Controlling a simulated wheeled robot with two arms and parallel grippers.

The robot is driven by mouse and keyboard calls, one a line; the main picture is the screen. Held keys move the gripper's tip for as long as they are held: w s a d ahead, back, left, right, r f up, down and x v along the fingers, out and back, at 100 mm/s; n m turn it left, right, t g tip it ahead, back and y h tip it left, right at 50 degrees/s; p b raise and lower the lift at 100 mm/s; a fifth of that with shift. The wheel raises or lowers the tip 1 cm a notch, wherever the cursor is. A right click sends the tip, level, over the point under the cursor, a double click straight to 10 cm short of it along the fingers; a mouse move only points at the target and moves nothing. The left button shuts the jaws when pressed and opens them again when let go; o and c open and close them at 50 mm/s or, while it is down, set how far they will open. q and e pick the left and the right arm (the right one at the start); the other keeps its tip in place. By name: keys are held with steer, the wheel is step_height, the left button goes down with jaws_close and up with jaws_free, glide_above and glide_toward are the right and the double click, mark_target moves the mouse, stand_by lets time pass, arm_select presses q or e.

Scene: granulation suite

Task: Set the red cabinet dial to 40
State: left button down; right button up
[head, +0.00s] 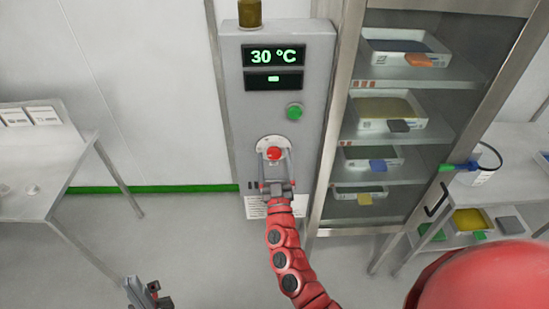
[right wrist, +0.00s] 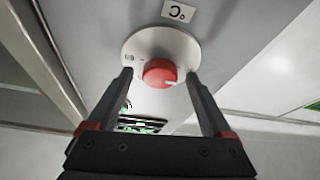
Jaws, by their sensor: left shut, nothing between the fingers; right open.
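The red dial (head: 273,153) sits on a pale round plate on the front of the grey cabinet (head: 310,100). The cabinet's display (head: 274,55) reads 30 °C in green. My right gripper (head: 274,167) is in front of the dial, its fingers open. In the right wrist view, the red dial (right wrist: 160,73) with a white pointer mark lies between and just beyond the open fingertips (right wrist: 158,80); they appear not to touch it. A °C label (right wrist: 179,12) shows near the plate. My left gripper (head: 148,293) is low at the bottom edge, shut and empty.
A green button (head: 294,111) is on the cabinet above the dial. A glass-doored shelf unit (head: 345,130) with several trays stands close on the right. A table (head: 40,165) is at left. A low bench (head: 470,195) with trays is at right. Floor between is clear.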

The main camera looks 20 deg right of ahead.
jaws_close()
stand_by(0.4)
steer(key=shift+m, duration=0.4)
steer(key=m+g+h+b, duration=0.1)
steer(key=m+h, duration=0.1)
steer(key=m, duration=0.2)
steer(key=m+h+b, duration=0.2)
steer(key=m, duration=0.1)
steer(key=shift+a+f+m+g, duration=0.1)
steer(key=shift+m+g, duration=0.3)
steer(key=m+g+h+b, duration=0.1)
steer(key=m+h, duration=0.1)
steer(key=m, duration=0.2)
steer(key=shift+a+m, duration=0.1)
steer(key=shift+m, duration=0.2)
steer(key=shift+r+m+g+h+b, duration=0.2)
steer(key=shift+m+g+h+b, duration=0.4)
steer(key=shift+m, duration=1)
steer(key=shift+g, duration=0.4)
steer(key=shift+a, duration=0.1)
